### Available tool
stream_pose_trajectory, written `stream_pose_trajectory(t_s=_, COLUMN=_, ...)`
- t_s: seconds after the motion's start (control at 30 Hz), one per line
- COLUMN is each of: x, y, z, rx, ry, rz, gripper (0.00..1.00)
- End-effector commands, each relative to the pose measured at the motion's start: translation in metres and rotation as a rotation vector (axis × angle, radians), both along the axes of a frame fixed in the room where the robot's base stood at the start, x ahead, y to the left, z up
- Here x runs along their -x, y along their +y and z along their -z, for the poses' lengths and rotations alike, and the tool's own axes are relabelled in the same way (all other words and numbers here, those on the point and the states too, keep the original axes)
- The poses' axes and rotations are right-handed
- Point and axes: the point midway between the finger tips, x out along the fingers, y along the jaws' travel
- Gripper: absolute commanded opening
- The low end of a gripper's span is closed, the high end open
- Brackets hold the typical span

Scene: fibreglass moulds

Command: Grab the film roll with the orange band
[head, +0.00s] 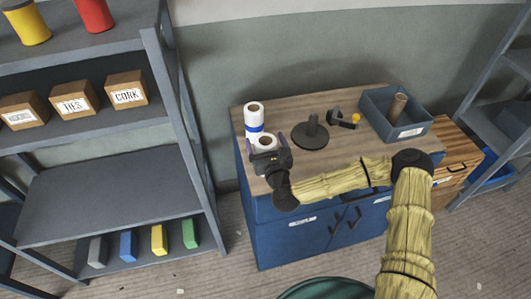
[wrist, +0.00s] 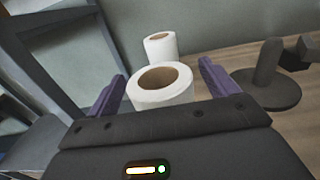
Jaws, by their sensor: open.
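Two white film rolls stand upright at the left end of the cabinet top. The rear roll (head: 254,112) has a blue band and also shows in the wrist view (wrist: 160,47). The nearer roll (head: 265,141) is between the spread purple fingers of my gripper (head: 266,138). In the wrist view, this nearer roll (wrist: 162,92) stands between the two fingertips (wrist: 161,75), with its open core facing up. My gripper is open. The nearer roll's lower part is hidden by my gripper, and no orange band shows on either roll.
A dark round stand (head: 311,135) is right of the rolls. A grey shelf unit (head: 110,195) stands left of the blue cabinet (head: 275,238).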

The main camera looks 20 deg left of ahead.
Motion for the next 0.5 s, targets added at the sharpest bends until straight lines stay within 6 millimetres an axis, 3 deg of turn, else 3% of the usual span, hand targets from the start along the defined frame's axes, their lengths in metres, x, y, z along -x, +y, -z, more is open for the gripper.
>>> stream_pose_trajectory(t_s=0.2, x=-0.016, y=0.010, z=-0.001, rx=0.000, ry=0.000, rz=-0.001, gripper=0.86)
stream_pose_trajectory(t_s=0.5, x=-0.016, y=0.010, z=0.000, rx=0.000, ry=0.000, rz=-0.001, gripper=0.86)
